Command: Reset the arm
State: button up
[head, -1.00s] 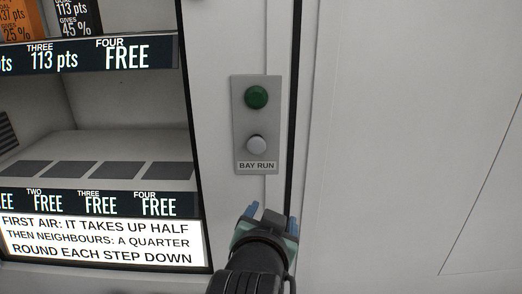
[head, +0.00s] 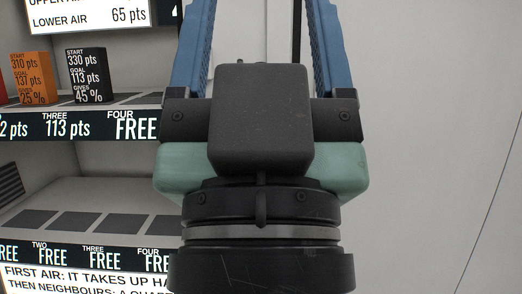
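My gripper (head: 260,30) fills the middle of the head view, close to the camera and pointing up. Its two blue fingers stand wide apart with nothing visible between them. The fingertips run out of the top of the picture. The green-and-black gripper body and wrist cover the middle of the view, and the button panel seen earlier is hidden.
A lit shelf cabinet stands at left. Its upper shelf (head: 72,124) holds an orange box (head: 31,77) and a black box (head: 87,75). The lower shelf has dark square pads (head: 81,222) and a sign (head: 80,277). A plain pale wall (head: 435,120) is at right.

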notch_tip(320, 180, up, 24)
jog(key=p, duration=2.1)
jog(key=shift+p, duration=0.3)
jog(key=shift+o, duration=0.4)
